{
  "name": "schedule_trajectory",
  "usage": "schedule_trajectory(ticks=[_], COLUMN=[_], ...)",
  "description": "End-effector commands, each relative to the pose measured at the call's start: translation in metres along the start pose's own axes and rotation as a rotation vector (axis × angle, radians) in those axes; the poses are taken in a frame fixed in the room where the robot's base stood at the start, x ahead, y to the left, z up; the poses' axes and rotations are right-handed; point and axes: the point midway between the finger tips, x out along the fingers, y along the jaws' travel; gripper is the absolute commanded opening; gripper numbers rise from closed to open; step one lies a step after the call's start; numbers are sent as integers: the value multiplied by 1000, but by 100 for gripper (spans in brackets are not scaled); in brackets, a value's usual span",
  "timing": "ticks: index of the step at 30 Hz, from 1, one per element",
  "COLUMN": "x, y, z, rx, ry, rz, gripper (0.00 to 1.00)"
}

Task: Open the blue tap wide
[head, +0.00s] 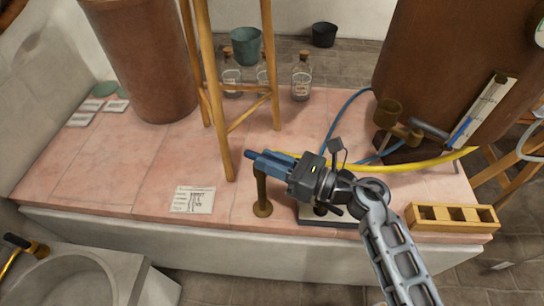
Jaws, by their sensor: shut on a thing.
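The blue tap shows as a dark blue lever end (250,154) above an upright brass post (262,197) on the pink tiled slab. My gripper (272,163) reaches in from the right at the top of this post and is shut on the blue lever. The lever's end sticks out to the left past the fingers. The fingers and gripper body hide the rest of the lever and the top of the tap, so how far it is turned cannot be told.
A wooden stand (221,110) rises close behind the tap. A paper card (193,200) lies to its left. A yellow hose (420,164), a brass valve (398,125) and a wooden rack (452,218) are to the right. Glass bottles (301,77) stand behind.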

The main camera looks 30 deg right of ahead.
Motion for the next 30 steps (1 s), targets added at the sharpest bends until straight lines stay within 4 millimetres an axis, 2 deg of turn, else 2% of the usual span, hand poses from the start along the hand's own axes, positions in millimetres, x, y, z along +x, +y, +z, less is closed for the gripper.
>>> schedule_trajectory(ticks=[3,15,30], x=[0,3,6], y=[8,14,18], z=[-2,-4,-4], rx=[5,4,4], ry=[-18,-81,-114], rz=[-100,-410,-562], gripper=[0,0,0])
